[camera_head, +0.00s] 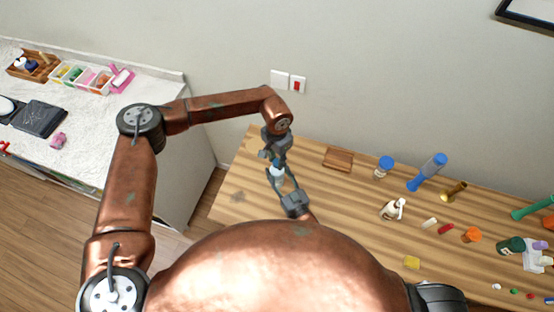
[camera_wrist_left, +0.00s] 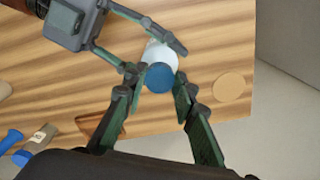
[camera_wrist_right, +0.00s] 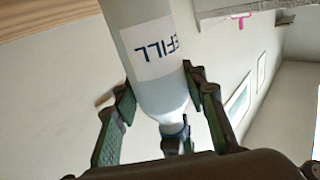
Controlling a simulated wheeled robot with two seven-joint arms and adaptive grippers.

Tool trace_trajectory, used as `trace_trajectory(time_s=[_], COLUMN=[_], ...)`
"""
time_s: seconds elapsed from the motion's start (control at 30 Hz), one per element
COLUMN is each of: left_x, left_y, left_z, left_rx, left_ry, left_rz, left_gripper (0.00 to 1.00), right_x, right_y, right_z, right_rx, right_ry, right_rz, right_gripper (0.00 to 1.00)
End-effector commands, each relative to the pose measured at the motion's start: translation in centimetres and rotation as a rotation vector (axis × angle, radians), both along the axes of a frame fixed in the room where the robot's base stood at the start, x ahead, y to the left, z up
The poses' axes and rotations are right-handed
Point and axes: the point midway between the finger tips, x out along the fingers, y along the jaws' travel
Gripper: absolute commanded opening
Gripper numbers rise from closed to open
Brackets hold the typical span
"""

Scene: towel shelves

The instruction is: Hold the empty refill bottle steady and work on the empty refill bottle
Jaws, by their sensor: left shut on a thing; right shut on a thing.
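The refill bottle (camera_head: 277,171), pale with a white label (camera_wrist_right: 155,50), stands upright above the table. It also shows in the left wrist view (camera_wrist_left: 160,53). My right gripper (camera_head: 284,184) is shut around its body from the side; its fingers flank the bottle in the right wrist view (camera_wrist_right: 160,90). My left gripper (camera_head: 272,155) points down over the bottle top. In the left wrist view its fingers (camera_wrist_left: 154,82) are shut on a round blue cap (camera_wrist_left: 160,77), which lines up over the bottle. I cannot tell whether cap and neck touch.
The wooden table (camera_head: 240,197) is bare below the grippers. A wooden tray (camera_head: 338,158), a blue-capped bottle (camera_head: 383,168), a blue tube-like thing (camera_head: 427,172) and a white pump bottle (camera_head: 393,209) stand to the right. A round wooden disc (camera_wrist_left: 229,87) lies near the table corner.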

Motion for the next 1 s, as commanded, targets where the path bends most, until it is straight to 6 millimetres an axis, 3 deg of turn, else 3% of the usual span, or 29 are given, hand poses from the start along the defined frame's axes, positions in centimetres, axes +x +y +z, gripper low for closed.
trace_trajectory(time_s=[0.3,0.33,0.57,0.87,1.0], left_x=[0.1,0.1,0.1,0.0,0.1], left_y=[0.0,0.0,0.0,0.0,0.0], left_z=[0.1,0.1,0.0,0.1,1.2], left_rx=[-0.001,-0.001,0.0,-0.001,-0.002], left_ry=[-0.002,-0.002,-0.001,-0.001,-0.003], left_rz=[-0.018,-0.018,-0.018,-0.018,-0.018], left_gripper=[0.17,0.27,0.43,0.43,0.43], right_x=[0.0,0.0,0.0,0.0,0.0], right_y=[0.0,0.0,0.0,0.0,0.0], right_z=[-0.1,-0.1,-0.1,-0.1,-0.1], right_rx=[-0.001,-0.001,-0.001,-0.001,-0.001], right_ry=[0.002,0.002,0.002,0.002,0.002], right_rz=[0.0,0.0,0.0,0.0,0.0], right_gripper=[0.0,0.0,0.0,0.0,0.0])
